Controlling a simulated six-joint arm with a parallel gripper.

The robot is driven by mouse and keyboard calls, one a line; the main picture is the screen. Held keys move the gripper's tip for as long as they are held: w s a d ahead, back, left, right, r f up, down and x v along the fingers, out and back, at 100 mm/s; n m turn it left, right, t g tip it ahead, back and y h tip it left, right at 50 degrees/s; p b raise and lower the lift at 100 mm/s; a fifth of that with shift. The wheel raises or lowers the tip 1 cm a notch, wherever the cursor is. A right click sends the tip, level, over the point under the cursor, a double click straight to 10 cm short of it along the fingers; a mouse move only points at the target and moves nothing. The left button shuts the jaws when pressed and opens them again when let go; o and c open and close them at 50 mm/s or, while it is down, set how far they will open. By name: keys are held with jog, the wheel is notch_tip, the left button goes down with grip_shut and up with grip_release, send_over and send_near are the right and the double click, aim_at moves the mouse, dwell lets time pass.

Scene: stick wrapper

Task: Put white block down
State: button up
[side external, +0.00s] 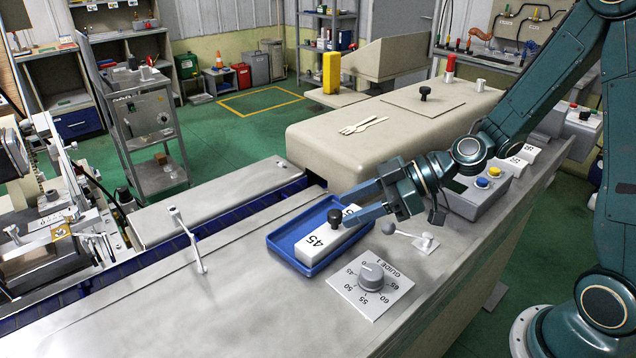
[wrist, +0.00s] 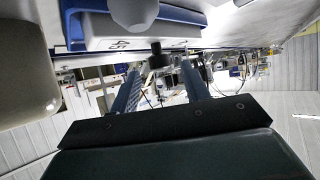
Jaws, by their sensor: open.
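The white block (side external: 322,242), marked 45 and topped by a black knob (side external: 335,218), sits inside the blue tray (side external: 284,243) on the machine top. My gripper (side external: 352,211) is at the block's right end, its fingers level with the knob and covering part of the block. In the wrist view the fingers are spread, my gripper (wrist: 161,70) is open, and the knob (wrist: 157,58) shows at the gap between the fingertips. The white block (wrist: 120,32) and blue tray (wrist: 74,24) appear upside down there. Whether a finger touches the knob cannot be told.
A dial plate (side external: 387,296) lies in front of the tray, and a small lever (side external: 424,243) stands right of it. A button box (side external: 478,197) and more white blocks (side external: 517,160) are farther right. A beige cover (side external: 400,140) rises behind. A metal handle (side external: 190,238) stands left.

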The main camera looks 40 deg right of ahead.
jog(key=shift+v, duration=3.95)
jog(key=s+d+r+m+g+h, duration=0.1)
jog(key=s+d+r+m+h, duration=0.1)
jog(key=s, duration=0.5)
jog(key=s+d+r+m+g+h, duration=0.1)
jog(key=s+d+r+m+h, duration=0.1)
jog(key=s+r+m+h, duration=0.2)
jog(key=shift+s+d+r+m+h, duration=0.4)
jog(key=shift+s+m+h, duration=1.3)
jog(key=shift+s+m, duration=0.4)
